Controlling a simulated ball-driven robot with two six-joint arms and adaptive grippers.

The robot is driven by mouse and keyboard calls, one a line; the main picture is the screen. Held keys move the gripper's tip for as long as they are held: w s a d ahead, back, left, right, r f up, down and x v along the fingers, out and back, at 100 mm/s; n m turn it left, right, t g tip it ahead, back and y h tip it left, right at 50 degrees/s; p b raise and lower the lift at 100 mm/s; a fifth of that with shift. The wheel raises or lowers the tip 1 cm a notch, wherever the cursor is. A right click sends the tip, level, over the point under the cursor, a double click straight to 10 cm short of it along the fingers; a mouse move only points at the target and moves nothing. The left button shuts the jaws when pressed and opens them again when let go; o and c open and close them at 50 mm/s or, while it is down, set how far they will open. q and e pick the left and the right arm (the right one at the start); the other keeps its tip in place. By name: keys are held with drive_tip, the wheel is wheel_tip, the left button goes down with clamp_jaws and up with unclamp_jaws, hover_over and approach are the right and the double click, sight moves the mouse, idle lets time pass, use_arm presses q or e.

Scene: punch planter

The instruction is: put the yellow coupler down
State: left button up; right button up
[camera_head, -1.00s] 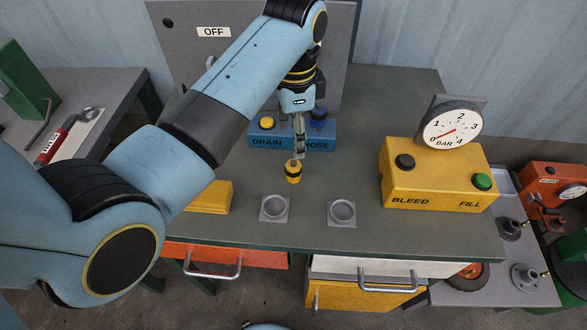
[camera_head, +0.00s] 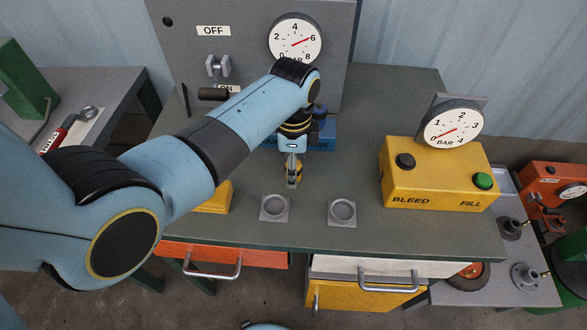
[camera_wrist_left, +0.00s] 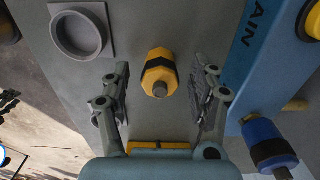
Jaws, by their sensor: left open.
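The yellow coupler (camera_head: 292,177), with a black band, is on the grey worktop (camera_head: 380,232), behind two round grey holders, the left holder (camera_head: 274,207) and the right holder (camera_head: 342,212). My left gripper (camera_head: 293,180) is low over the worktop with its fingers around the coupler. In the left wrist view the coupler (camera_wrist_left: 156,56) shows between the fingers of my left gripper (camera_wrist_left: 160,85); they are spread, with a gap on each side. One holder (camera_wrist_left: 79,34) shows empty there. My right gripper is not in view.
The blue drain and hose box (camera_head: 325,133) is close behind the gripper, partly hidden by my arm. The yellow bleed and fill box (camera_head: 437,175) stands at the right. A yellow block (camera_head: 216,198) is at the left. The worktop right of the gripper is clear.

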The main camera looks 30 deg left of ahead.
use_arm(q)
drive_tip(key=shift+f, duration=0.3)
clamp_jaws()
drive_tip(key=shift+r, duration=0.1)
